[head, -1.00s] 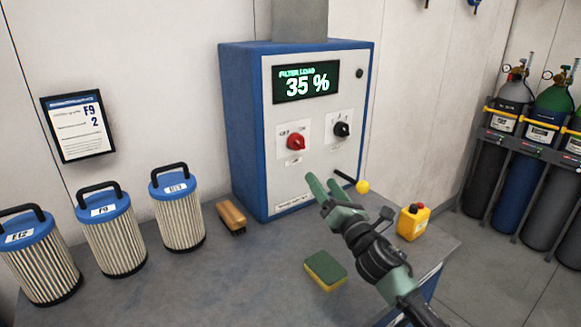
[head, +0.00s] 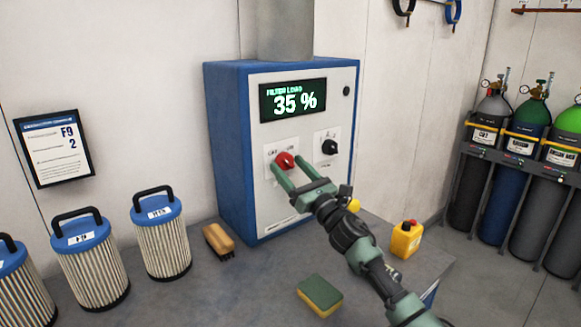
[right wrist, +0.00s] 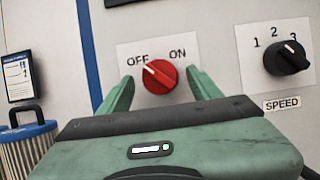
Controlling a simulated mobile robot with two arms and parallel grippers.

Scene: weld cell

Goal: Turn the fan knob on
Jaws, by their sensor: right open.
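The red fan knob (head: 284,160) is on the front of the blue and white control box (head: 228,150). In the right wrist view the red knob (right wrist: 159,76) sits between OFF and ON labels, its white mark pointing up-left toward OFF. My right gripper (head: 284,168) is open, its green fingers just below the red knob in the head view. In the right wrist view the fingertips (right wrist: 160,78) show to the left and right of the knob, with gaps. Whether they reach as deep as the knob, I cannot tell. My left gripper is not in view.
A black SPEED knob (right wrist: 286,58) is right of the red one. The box's display (head: 293,100) reads 35 %. On the bench are a brush (head: 218,240), a sponge (head: 320,294), a yellow bottle (head: 405,240) and filter cartridges (head: 160,240). Gas cylinders (head: 530,170) stand at right.

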